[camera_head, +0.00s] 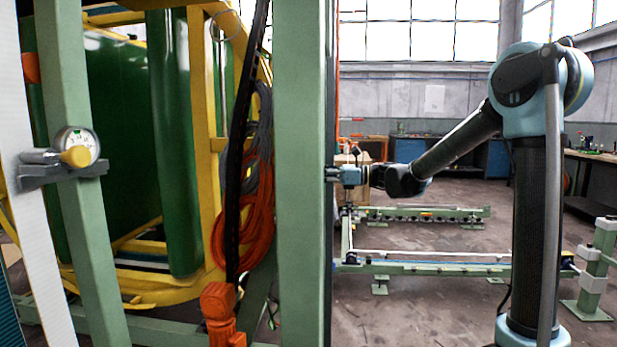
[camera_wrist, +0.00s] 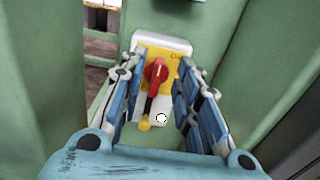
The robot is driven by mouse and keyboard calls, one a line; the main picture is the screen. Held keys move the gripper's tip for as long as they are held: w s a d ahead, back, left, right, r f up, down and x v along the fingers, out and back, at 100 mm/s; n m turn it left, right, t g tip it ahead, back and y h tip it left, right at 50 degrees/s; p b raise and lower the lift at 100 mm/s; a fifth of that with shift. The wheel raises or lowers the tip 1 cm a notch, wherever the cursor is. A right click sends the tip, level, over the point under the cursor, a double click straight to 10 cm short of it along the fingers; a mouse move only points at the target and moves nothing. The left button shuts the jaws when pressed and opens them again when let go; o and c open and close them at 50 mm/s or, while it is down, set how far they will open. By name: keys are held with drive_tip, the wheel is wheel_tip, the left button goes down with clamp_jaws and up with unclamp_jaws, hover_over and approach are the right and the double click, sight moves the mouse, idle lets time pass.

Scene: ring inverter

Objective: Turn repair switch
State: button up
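The repair switch is a red rotary handle (camera_wrist: 154,74) on a yellow plate (camera_wrist: 172,60), mounted on a light grey box (camera_wrist: 162,41) on a green metal surface. The red handle points roughly up and down in the wrist view, slightly tilted. My gripper (camera_wrist: 161,68) is open, with one blue-and-grey finger on each side of the switch. Gaps show between the fingers and the handle. In the head view my gripper (camera_head: 335,175) is at the right edge of the green post, which hides the switch and perhaps the fingertips.
The tall green post (camera_head: 300,170) stands between the head camera and the switch. A pressure gauge (camera_head: 77,146), orange cable coil (camera_head: 243,225) and yellow frame (camera_head: 204,90) are to its left. Low green rails (camera_head: 430,268) lie on the floor behind my arm. Green walls flank the switch closely.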

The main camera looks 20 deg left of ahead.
drive_tip(key=shift+x, duration=1.2)
clamp_jaws()
drive_tip(key=shift+s+d+f+n, duration=0.1)
drive_tip(key=shift+s+f+n, duration=0.2)
drive_tip(key=shift+n, duration=2.65)
drive_tip(key=shift+s+d+f+n, duration=0.1)
drive_tip(key=shift+s+f+n, duration=0.25)
drive_tip(key=shift+n, duration=2.65)
drive_tip(key=shift+s+f+n, duration=0.25)
drive_tip(key=shift+f+n, duration=0.05)
drive_tip(key=shift+n, duration=2.65)
